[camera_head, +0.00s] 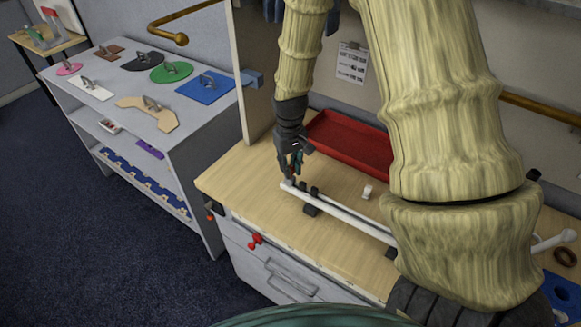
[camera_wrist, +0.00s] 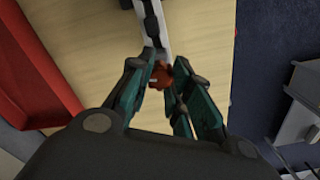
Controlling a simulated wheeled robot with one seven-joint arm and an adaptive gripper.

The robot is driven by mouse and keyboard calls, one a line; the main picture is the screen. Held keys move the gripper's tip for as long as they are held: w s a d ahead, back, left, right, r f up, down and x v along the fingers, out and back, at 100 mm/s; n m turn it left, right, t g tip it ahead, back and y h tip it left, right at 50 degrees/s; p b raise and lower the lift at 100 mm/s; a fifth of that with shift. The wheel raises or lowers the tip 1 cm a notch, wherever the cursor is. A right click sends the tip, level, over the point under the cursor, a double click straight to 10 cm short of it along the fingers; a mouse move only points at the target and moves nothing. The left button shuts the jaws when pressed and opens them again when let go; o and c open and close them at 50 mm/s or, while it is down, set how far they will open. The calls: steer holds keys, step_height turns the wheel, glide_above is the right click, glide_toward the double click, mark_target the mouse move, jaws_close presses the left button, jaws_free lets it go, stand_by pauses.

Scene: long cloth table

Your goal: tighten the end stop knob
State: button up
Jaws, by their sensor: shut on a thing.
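The end stop knob (camera_wrist: 162,75) is a small orange-red lobed knob at the end of the white rail (camera_wrist: 150,22) in the wrist view. My gripper (camera_wrist: 160,84) is shut on the knob, with teal-and-black fingers on either side of it. In the head view my gripper (camera_head: 294,166) points down at the left end of the white rail (camera_head: 345,215), which lies along the wooden bench top. The fingers hide the knob in the head view. Whether the knob is turned tight cannot be told.
A red tray (camera_head: 350,142) lies behind the rail. A small white piece (camera_head: 367,192) sits on the bench top (camera_head: 235,180) near it. A grey shelf unit (camera_head: 185,130) with coloured boards stands at left.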

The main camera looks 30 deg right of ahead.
steer(key=m+p, duration=0.1)
steer(key=m, duration=0.2)
steer(key=shift+r+m+p, duration=0.15)
steer(key=shift+m+p, duration=0.2)
steer(key=shift+m, duration=0.05)
steer(key=m+p, duration=0.2)
steer(key=m, duration=0.4)
steer(key=m+p, duration=0.2)
steer(key=m, duration=0.2)
steer(key=shift+m, duration=0.4)
steer(key=m+p, duration=0.2)
steer(key=m, duration=0.2)
steer(key=shift+p, duration=0.3)
steer(key=o, duration=0.7)
steer(key=shift+b, duration=0.3)
steer(key=o, duration=1.1)
